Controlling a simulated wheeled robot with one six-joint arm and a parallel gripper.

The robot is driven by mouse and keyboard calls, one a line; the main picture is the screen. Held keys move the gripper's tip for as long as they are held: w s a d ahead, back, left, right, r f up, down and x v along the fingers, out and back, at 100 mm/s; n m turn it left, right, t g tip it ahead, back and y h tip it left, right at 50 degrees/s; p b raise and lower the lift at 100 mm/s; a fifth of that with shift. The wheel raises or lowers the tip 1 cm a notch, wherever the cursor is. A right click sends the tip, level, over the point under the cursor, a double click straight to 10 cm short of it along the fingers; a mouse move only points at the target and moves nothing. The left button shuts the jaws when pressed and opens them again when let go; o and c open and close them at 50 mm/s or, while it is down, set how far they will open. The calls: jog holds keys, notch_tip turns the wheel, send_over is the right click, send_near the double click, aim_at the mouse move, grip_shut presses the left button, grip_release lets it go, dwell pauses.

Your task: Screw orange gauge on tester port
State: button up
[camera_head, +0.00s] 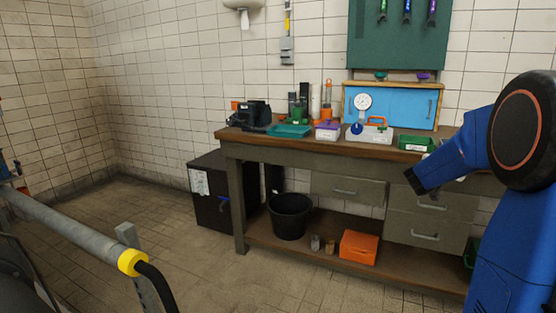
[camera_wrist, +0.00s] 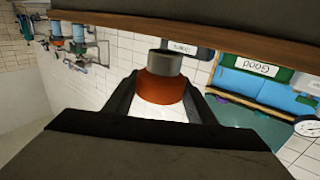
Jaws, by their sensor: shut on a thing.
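My gripper (camera_wrist: 160,86) is shut on an orange-collared piece (camera_wrist: 158,92), which I take to be the orange gauge. In the head view my gripper (camera_head: 415,181) is in front of the bench's right part, and the held piece cannot be made out. The tester seems to be the pale box (camera_head: 369,135) on the bench, with a white dial (camera_head: 362,102) above it. A dial also shows in the wrist view (camera_wrist: 308,128). I cannot make out the port.
The wooden bench (camera_head: 290,137) carries a green bin (camera_head: 416,144), a purple-topped box (camera_head: 327,131), a teal tray (camera_head: 290,131) and a blue panel (camera_head: 400,105). A bucket (camera_head: 290,216) and an orange box (camera_head: 358,247) are on the low shelf. A pipe rail (camera_head: 70,232) crosses the left foreground.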

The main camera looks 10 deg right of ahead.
jog(key=w+a+f+n+t+y, duration=0.1)
jog(key=w+a+f, duration=0.4)
jog(key=f, duration=0.5)
jog(key=w+a+f+n+t+y, duration=0.15)
jog(key=w+a+f, duration=0.3)
jog(key=f, duration=0.55)
jog(key=w+a+f+n+t+y, duration=0.1)
jog(key=w+a+f+t, duration=0.1)
jog(key=w+a+f, duration=0.6)
jog(key=s+a+f+n+t+y, duration=0.2)
jog(key=a+f+y, duration=0.4)
jog(key=a+f, duration=0.6)
jog(key=s+a+f+n+t+y, duration=0.3)
jog(key=s+a+f+n+y, duration=0.2)
jog(key=a+f, duration=0.8)
jog(key=shift+s+a+n+y, duration=0.2)
jog(key=shift+a+n+y, duration=0.6)
jog(key=shift+n, duration=0.25)
jog(key=shift+d, duration=0.1)
